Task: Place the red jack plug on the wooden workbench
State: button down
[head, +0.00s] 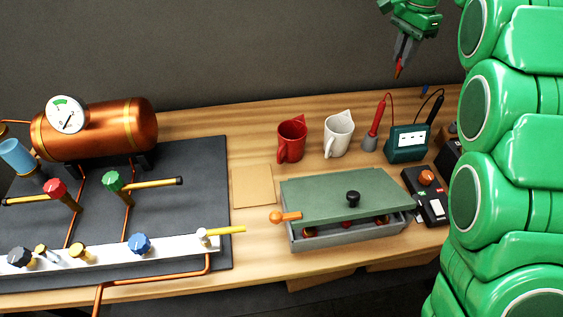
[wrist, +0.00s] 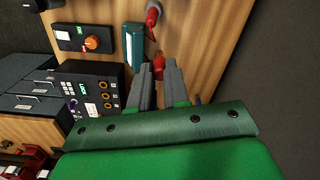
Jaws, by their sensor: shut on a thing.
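My gripper (head: 404,50) is high at the top right in the head view, above the back right of the wooden workbench (head: 258,250). Its fingers point down and are shut on the red jack plug (head: 398,71), whose red end sticks out below the fingertips. In the wrist view the fingertips (wrist: 158,76) are close together, with a bit of the red plug (wrist: 159,62) showing between them. The rest of the plug is hidden by the fingers. The plug is held in the air, clear of the bench.
A teal meter (head: 408,143) with red probe (head: 376,122) and black probe stands at the back right. A red mug (head: 291,139), a white mug (head: 338,134) and a green-lidded box (head: 330,190) are left of it. A tan square (head: 252,186) lies mid-bench. Brewer parts fill the left.

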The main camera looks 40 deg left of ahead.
jog(key=s+a, duration=1.1)
jog(key=s, duration=0.4)
send_over(310, 123)
notch_tip(310, 123, down, 19)
jog(key=shift+w+f, duration=0.15)
jog(key=shift+f, duration=1.6)
jog(key=shift+f, duration=0.1)
jog(key=c, duration=1.1)
grip_release()
